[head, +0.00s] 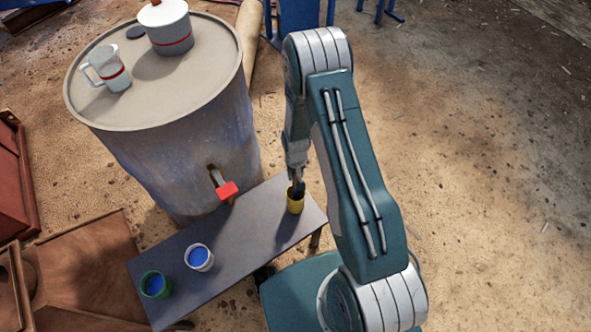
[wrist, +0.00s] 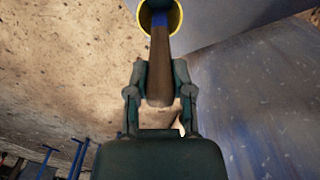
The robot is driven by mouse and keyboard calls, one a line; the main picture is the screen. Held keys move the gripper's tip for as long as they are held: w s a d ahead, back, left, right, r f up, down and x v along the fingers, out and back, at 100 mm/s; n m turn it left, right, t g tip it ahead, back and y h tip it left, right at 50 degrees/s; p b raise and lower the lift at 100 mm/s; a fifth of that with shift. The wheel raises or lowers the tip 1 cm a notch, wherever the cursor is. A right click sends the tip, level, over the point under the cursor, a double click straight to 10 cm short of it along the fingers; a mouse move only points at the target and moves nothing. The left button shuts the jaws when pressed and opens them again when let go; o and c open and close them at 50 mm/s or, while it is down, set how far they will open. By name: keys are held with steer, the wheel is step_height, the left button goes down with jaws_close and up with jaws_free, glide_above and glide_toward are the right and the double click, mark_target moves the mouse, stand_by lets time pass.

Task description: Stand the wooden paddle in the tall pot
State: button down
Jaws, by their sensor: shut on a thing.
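My gripper (head: 297,184) is over the right end of the grey bench, above a yellow pot (head: 295,204). In the wrist view my gripper (wrist: 160,84) is shut on the brown wooden handle of a paddle (wrist: 159,62), which has a blue part further along. The paddle's far end reaches into the mouth of the yellow pot (wrist: 177,17). Whether it touches the pot's bottom is hidden. A white pot (head: 199,257) and a green pot (head: 155,285), both blue inside, stand on the bench to the left.
The bench (head: 240,245) stands beside a large grey drum (head: 185,150). A red block on a brown stick (head: 228,190) shows at the drum's side. A lidded white pot (head: 168,28) and a mug (head: 108,70) stand on the drum. The ground at right is clear.

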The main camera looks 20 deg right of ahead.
steer(key=shift+f, duration=2)
steer(key=shift+c, duration=2.1)
jaws_free()
step_height(320, 180, up, 12)
steer(key=shift+f, duration=0.1)
